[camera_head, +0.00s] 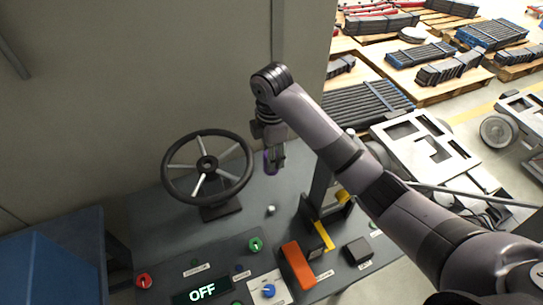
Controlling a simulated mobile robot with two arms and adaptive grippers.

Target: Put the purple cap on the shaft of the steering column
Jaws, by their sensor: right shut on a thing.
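The steering wheel (233,193) is black with pale spokes and stands tilted on a dark base at the back of the console. Its hub with the shaft end (207,163) shows at the middle, with no cap seen on it. My right gripper (273,168) points down to the right of the wheel, apart from it. It is shut on the purple cap (267,163), of which only a purple edge shows; the fingers hide the rest. My left gripper is not in view.
The console holds a red knob (144,281), a green knob (255,244), a blue knob (268,290), an orange block (298,265) and an OFF display (202,292). A blue box (52,262) stands at left. A grey wall rises behind; pallets lie beyond at right.

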